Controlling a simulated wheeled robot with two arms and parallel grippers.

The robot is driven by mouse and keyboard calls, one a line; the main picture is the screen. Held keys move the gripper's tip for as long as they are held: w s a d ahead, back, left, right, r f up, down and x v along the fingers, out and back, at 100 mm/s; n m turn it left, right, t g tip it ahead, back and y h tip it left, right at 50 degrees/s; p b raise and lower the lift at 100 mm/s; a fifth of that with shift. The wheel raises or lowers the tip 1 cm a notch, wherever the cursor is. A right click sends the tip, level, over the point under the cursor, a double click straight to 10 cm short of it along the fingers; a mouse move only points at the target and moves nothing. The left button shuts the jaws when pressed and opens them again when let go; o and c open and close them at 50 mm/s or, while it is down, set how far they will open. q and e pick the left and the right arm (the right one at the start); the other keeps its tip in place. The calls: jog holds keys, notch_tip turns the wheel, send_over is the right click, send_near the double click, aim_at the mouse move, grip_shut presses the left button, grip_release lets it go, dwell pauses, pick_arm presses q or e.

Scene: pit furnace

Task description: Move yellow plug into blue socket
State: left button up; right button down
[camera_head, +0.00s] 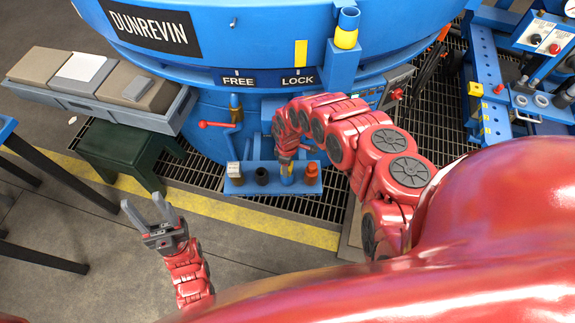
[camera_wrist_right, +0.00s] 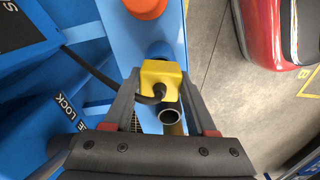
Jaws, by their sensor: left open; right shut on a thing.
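The yellow plug (camera_wrist_right: 160,76), with a black cable (camera_wrist_right: 92,66), is between the fingers of my right gripper (camera_wrist_right: 158,84), which is shut on it. In the head view my right gripper (camera_head: 287,158) points down at the small blue shelf (camera_head: 243,187). The blue socket (camera_wrist_right: 160,50) shows just beyond the plug in the wrist view, partly covered by it. I cannot tell whether the plug is in the socket or just above it. My left gripper (camera_head: 150,218) is open and empty over the floor at the lower left.
The shelf also carries a white-topped socket (camera_head: 234,170), a black one (camera_head: 262,176) and an orange one (camera_head: 312,170). The blue furnace body (camera_head: 260,40) rises behind it. A dark green stool (camera_head: 125,145) and a padded bench (camera_head: 110,90) stand left. Grating and clear floor lie in front.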

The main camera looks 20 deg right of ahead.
jog(key=shift+f+b, duration=0.4)
jog(key=shift+f, duration=0.15)
jog(key=c, duration=0.5)
grip_release()
notch_tip(320, 180, up, 11)
jog(key=p, duration=0.9)
